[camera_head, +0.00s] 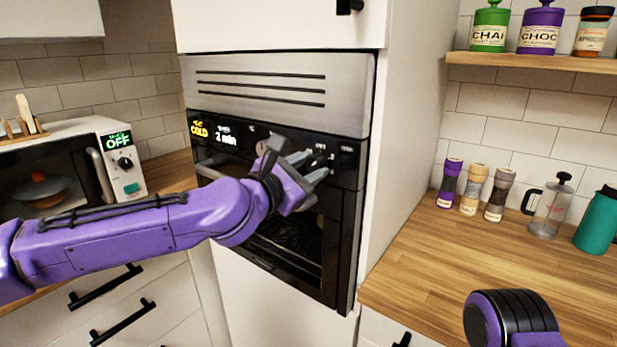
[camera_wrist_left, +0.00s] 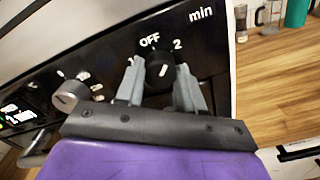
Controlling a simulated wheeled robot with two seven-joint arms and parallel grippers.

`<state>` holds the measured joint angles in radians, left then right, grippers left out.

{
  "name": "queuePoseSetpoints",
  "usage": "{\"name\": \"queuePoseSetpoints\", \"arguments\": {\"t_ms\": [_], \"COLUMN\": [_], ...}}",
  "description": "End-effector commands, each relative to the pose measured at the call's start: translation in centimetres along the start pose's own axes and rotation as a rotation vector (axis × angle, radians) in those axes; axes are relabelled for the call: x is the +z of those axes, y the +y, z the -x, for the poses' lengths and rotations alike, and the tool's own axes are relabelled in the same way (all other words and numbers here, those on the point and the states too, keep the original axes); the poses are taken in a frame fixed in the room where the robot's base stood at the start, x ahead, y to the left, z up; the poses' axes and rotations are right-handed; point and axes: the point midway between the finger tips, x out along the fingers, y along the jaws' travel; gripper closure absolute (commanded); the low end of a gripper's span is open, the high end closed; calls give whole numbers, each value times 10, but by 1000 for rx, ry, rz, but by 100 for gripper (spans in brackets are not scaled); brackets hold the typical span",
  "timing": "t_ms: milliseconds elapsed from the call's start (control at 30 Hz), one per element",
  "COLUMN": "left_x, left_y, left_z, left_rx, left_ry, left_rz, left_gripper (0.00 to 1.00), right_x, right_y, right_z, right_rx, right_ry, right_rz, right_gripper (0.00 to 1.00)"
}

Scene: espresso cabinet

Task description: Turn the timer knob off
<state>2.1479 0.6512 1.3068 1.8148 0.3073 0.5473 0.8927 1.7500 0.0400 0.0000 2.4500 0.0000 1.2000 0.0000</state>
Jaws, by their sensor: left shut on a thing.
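The timer knob (camera_wrist_left: 158,80) is a small black dial on the black oven panel, with "OFF", "2" and "min" printed around it in the left wrist view. Its short white mark leans up toward the "2". My left gripper (camera_wrist_left: 160,70) is shut on this knob, one grey finger on each side. My right gripper is out of view.
A silver knob (camera_wrist_left: 70,96) sits left of the timer knob. A microwave (camera_head: 123,165) reading "OFF" stands at the left. The wooden counter (camera_head: 430,270) on the right holds several shakers, a French press (camera_head: 548,208) and a teal bottle (camera_head: 598,222).

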Motion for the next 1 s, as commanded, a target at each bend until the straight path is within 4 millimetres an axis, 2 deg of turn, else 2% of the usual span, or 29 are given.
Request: {"name": "queuePoseSetpoints", "arguments": {"t_ms": [33,600,1000], "left_x": [-4,-4,-2], "left_y": [-1,-2,-2], "left_z": [0,0,0], "left_rx": [3,2,1], "left_ry": [0,1,2], "left_rz": [44,550,737], "left_gripper": [93,93,93], "right_x": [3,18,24], "right_y": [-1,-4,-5], "right_z": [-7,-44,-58], "right_rx": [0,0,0], "right_ry": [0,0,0], "right_rz": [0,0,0], "right_gripper": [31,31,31]}}
